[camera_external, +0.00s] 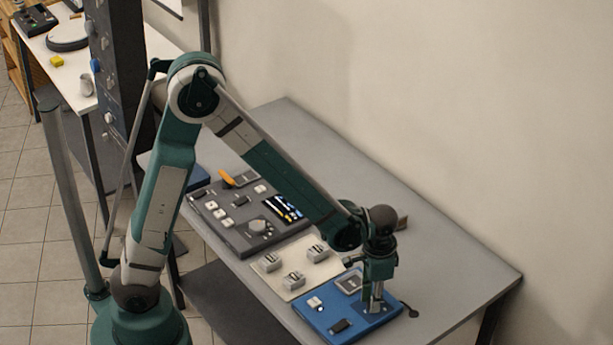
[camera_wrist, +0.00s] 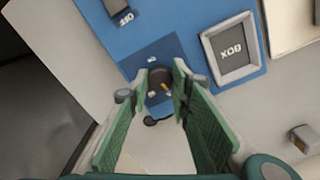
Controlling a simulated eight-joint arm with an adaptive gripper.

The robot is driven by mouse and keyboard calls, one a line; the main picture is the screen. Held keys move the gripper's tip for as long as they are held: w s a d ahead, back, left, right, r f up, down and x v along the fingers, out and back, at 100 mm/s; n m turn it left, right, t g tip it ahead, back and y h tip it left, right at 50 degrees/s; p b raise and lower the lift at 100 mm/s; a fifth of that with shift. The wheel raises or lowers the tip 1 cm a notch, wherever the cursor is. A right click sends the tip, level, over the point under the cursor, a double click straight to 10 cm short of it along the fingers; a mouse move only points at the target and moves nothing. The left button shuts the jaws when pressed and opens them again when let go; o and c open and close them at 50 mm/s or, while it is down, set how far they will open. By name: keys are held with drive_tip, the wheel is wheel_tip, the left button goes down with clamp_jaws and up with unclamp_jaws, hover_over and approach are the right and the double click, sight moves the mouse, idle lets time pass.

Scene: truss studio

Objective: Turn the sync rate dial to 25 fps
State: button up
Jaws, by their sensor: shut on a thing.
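Small white marks around the dial are too small to read. My gripper (camera_wrist: 161,80) has one green finger on each side of the dial and is shut on it. In the external view my gripper (camera_external: 373,300) points straight down at the right end of the blue panel (camera_external: 322,322) and hides the dial.
The blue panel also bears a framed label (camera_wrist: 234,50), white buttons (camera_external: 315,304) and a dark switch (camera_external: 340,326). A cream panel with several grey blocks (camera_external: 293,280) and a dark console (camera_external: 235,225) stand to the left. The grey table (camera_external: 440,255) is mostly clear at right.

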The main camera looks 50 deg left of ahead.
drive_tip(key=shift+m, duration=0.9)
drive_tip(key=shift+b, duration=0.3)
drive_tip(key=o, duration=0.9)
drive_tip(key=shift+r, duration=0.2)
drive_tip(key=shift+r, duration=5.85)
